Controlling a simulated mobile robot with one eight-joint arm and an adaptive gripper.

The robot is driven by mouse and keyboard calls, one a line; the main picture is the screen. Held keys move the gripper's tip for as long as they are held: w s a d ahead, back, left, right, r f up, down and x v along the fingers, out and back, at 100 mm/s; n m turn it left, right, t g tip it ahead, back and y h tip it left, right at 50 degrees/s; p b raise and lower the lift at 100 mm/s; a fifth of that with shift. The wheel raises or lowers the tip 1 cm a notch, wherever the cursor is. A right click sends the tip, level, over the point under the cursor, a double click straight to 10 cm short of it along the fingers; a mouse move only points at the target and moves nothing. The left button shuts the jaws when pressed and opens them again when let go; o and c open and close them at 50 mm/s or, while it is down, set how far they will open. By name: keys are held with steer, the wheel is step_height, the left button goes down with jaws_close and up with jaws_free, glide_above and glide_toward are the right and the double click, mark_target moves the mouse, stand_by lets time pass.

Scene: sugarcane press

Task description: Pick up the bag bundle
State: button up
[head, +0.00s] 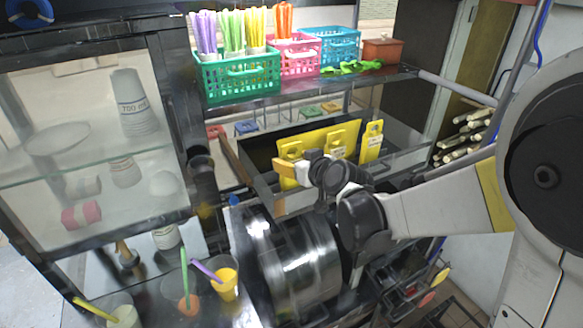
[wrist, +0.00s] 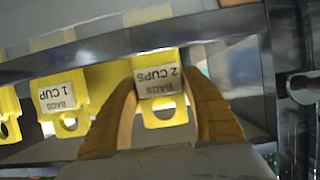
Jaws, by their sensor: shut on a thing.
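The bag bundle (wrist: 160,88) is a yellow packet with a hang hole and a label reading "2 CUPS BAGS", upside down in the wrist view. My gripper (wrist: 159,98) has its two orange-yellow fingers on either side of its top tab and is shut on it. In the head view this is the leftmost yellow bundle (head: 291,149), partly hidden by my gripper (head: 286,167). It is at the clear-fronted bin; whether it is lifted off its support cannot be told.
Two more yellow bundles (head: 337,143) (head: 372,141) stand to the right in the bin (head: 410,150). Colored straw baskets (head: 238,76) stand on the shelf above. A metal drum (head: 300,262) is below my gripper. A glass cabinet (head: 90,150) stands left.

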step_height(320, 180, up, 18)
steer(key=p, duration=0.3)
steer(key=shift+f, duration=0.1)
stand_by(0.4)
